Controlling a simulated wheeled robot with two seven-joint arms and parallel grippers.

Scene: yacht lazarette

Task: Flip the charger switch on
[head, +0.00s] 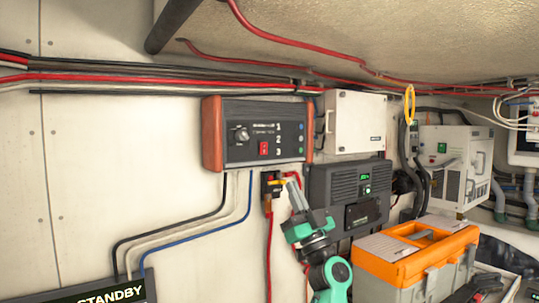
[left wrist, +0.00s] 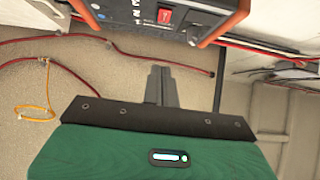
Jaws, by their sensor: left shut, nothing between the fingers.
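A dark panel with orange ends (head: 235,113) is on the wall, with a black knob (head: 240,134), a red rocker switch (head: 264,148) and the numbers 1, 2, 3. Its lettering is too small to read, and I cannot tell the rocker's position. In the left wrist view the panel is at the top, upside down, with the red rocker (left wrist: 165,16) in sight. My left gripper (head: 291,180) is shut and empty, below and right of the rocker and apart from the panel. Its closed fingers (left wrist: 161,72) also show in the left wrist view.
A small black box with a yellow lever (head: 279,182) is right beside the fingertips. A dark grey unit with a green display (head: 365,178) and an orange-topped toolbox (head: 448,247) are to the right. A STANDBY display (head: 108,295) is lower left. Cables run along the wall.

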